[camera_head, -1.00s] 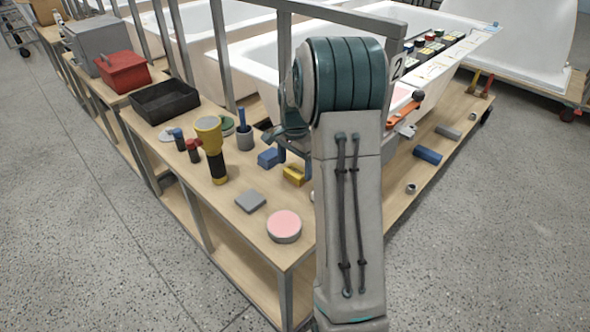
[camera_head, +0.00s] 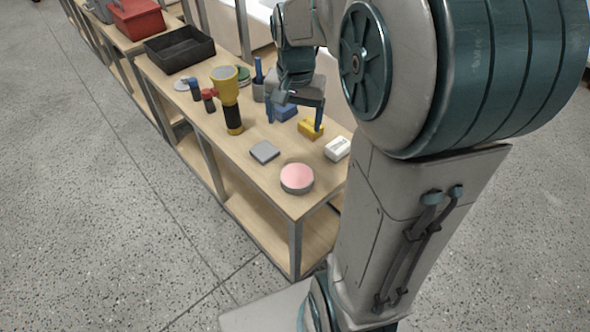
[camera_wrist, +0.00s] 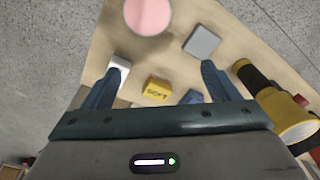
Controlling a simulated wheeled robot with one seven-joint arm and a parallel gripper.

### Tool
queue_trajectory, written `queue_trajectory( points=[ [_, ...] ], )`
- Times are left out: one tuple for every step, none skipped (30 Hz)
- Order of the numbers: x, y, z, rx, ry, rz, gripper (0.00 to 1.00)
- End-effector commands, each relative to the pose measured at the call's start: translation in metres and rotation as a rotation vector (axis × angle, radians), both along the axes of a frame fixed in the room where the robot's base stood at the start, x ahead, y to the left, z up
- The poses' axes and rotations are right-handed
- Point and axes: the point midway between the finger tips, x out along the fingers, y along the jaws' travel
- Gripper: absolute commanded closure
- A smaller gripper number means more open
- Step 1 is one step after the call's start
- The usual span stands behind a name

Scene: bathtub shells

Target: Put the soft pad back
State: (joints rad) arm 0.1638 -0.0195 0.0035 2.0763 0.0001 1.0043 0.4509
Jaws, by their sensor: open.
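The soft pad is a small yellow block (camera_head: 312,128) on the wooden bench top. In the wrist view the yellow block (camera_wrist: 158,89) shows the letters SOFT on its face. My gripper (camera_head: 295,116) is open and empty, pointing down over the bench. In the wrist view the yellow block appears between my two fingers (camera_wrist: 164,70), with the bench below. The head view does not clearly show how high the fingertips are above it. A blue block (camera_head: 285,112) lies just left of the yellow one, partly behind my fingers.
A white block (camera_head: 338,148) lies right of the yellow one. Nearer are a grey square pad (camera_head: 264,151) and a pink-topped disc (camera_head: 297,178). A yellow-and-black flashlight (camera_head: 231,105) stands to the left. Behind are a dark cup (camera_head: 259,91) and a black tray (camera_head: 179,49).

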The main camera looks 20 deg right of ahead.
Motion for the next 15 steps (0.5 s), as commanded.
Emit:
queue_trajectory(
  points=[
    [-0.021,0.012,0.002,-0.007,-0.015,0.082,0.19],
    [-0.032,0.018,0.001,-0.01,-0.019,0.132,0.19],
    [-0.046,0.025,0.0,-0.016,-0.028,0.196,0.19],
    [-0.057,0.029,-0.002,-0.02,-0.034,0.244,0.19],
    [-0.067,0.034,-0.003,-0.024,-0.039,0.289,0.19],
    [-0.08,0.039,-0.006,-0.029,-0.046,0.346,0.19],
    [-0.089,0.042,-0.008,-0.033,-0.051,0.385,0.19],
    [-0.097,0.045,-0.01,-0.036,-0.056,0.422,0.19],
    [-0.106,0.048,-0.013,-0.041,-0.06,0.465,0.19],
    [-0.113,0.05,-0.015,-0.044,-0.063,0.494,0.19],
    [-0.118,0.052,-0.017,-0.046,-0.066,0.518,0.19],
    [-0.124,0.054,-0.019,-0.048,-0.069,0.545,0.19],
    [-0.127,0.055,-0.021,-0.051,-0.07,0.563,0.19],
    [-0.13,0.056,-0.022,-0.052,-0.072,0.576,0.19],
    [-0.132,0.056,-0.023,-0.053,-0.075,0.588,0.19]
  ],
)
